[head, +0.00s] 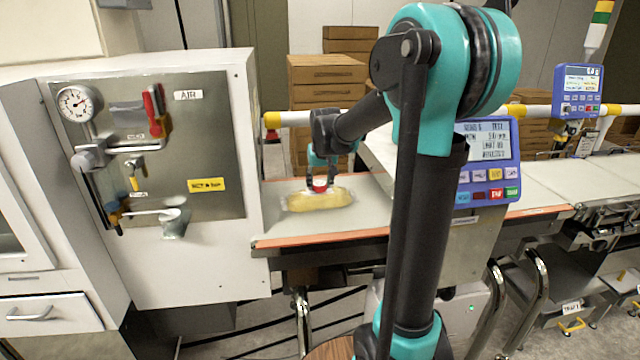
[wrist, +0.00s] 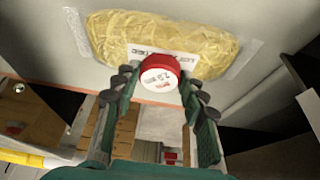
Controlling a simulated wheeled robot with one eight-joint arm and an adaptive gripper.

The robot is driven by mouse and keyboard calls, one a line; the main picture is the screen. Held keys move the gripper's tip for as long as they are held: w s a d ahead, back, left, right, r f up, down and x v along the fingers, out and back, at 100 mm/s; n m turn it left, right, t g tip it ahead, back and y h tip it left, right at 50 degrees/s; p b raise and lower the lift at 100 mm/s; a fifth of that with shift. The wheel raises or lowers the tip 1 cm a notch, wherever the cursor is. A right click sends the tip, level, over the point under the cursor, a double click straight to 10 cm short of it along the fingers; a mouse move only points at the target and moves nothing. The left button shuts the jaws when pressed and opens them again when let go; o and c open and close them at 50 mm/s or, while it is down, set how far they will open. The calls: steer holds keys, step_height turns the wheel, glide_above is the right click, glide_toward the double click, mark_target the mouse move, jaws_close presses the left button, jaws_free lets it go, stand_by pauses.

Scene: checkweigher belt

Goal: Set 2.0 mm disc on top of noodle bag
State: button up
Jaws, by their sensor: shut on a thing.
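The noodle bag (head: 318,200) is a clear bag of yellow noodles lying flat on the pale belt. It also shows in the wrist view (wrist: 215,43), with a white label strip on its near side. I cannot tell whether the disc touches the bag. The fingers show in the wrist view (wrist: 158,82).
The belt (head: 280,232) has an orange front edge. A white cabinet with an air panel (head: 220,130) stands to the left. A blue control display (head: 490,160) stands to the right. Brown boxes (head: 325,72) are stacked behind the belt.

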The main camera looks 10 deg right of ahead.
steer(key=shift+f, duration=0.3)
steer(key=o, duration=1.1)
steer(key=shift+o, duration=0.2)
steer(key=shift+r, duration=0.1)
steer(key=v, duration=1.2)
steer(key=s+d+f, duration=0.2)
steer(key=s+f, duration=1)
steer(key=s+d+f, duration=0.2)
steer(key=s+f, duration=0.9)
steer(key=s, duration=0.1)
steer(key=shift+s+f, duration=0.4)
